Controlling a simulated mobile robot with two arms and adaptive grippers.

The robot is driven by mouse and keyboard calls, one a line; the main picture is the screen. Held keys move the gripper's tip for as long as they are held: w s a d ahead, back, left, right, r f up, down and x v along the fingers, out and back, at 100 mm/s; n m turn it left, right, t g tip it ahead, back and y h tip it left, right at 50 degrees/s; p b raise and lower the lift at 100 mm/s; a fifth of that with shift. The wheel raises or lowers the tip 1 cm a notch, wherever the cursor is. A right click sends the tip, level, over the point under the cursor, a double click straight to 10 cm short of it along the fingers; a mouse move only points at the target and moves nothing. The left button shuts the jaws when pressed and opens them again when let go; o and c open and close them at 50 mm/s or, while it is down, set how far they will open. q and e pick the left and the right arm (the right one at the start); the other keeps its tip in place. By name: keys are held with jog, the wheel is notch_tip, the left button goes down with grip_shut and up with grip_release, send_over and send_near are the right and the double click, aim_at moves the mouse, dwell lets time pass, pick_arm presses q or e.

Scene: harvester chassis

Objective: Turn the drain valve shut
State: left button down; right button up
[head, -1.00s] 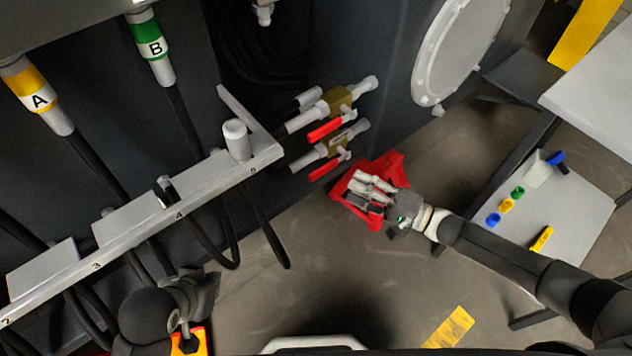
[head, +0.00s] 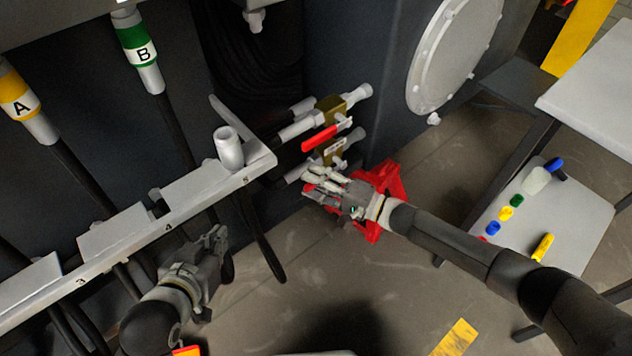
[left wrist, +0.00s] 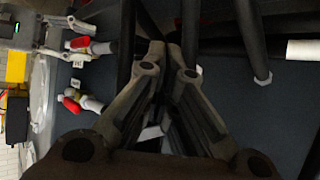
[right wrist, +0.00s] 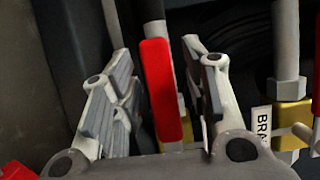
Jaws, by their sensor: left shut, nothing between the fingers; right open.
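Two brass valves with red lever handles sit on the dark chassis wall: an upper valve (head: 331,108) and a lower valve (head: 333,152) bearing a white tag. I cannot read which is the drain valve. My right gripper (head: 312,180) is open at the lower valve and hides most of its handle in the head view. In the right wrist view, a red handle (right wrist: 163,90) stands between the open fingers. A brass body (right wrist: 290,116) with a tag starting "BRA" shows beside them. My left gripper (head: 220,238) is shut and empty, below the numbered rail, near black hoses.
A red stand (head: 388,188) is just beside and behind my right gripper. The numbered grey rail (head: 165,222) and hanging hoses (head: 262,235) lie left of the valves. A shelf (head: 560,212) with small coloured parts stands at the right. Floor between the arms is clear.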

grip_shut()
dwell(0.4)
